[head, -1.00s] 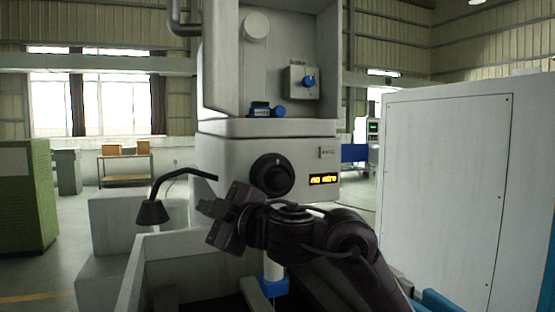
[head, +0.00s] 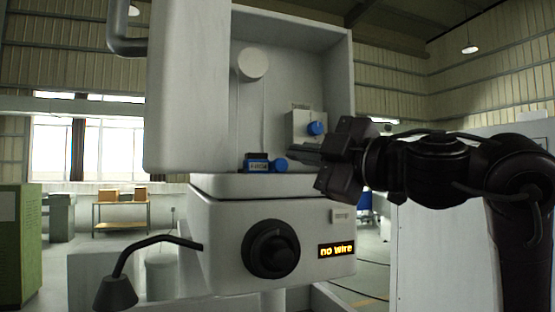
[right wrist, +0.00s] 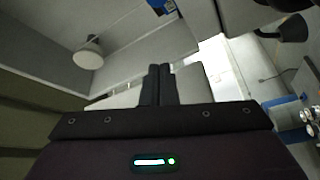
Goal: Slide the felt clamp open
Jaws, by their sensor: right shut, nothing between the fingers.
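The machine's upper cabinet (head: 240,100) stands open in the head view. At its floor sits a small blue block with a dark label (head: 258,163) and a round blue knob (head: 280,164) on its right. Higher on the right is a grey box (head: 298,132) with a blue knob (head: 316,128). I cannot read which is the felt clamp. My right gripper (head: 306,150) is shut and empty, pointing left, close to the right of the lower knob; contact is not clear. In the right wrist view its fingers (right wrist: 159,84) are together. My left gripper is not in view.
A white round disc (head: 252,64) is on the cabinet's back wall and shows in the right wrist view (right wrist: 88,54). The open door (head: 188,90) stands at left. Below are a black dial (head: 271,249) and a display (head: 337,250) reading "no wire". A dark lamp (head: 116,292) hangs lower left.

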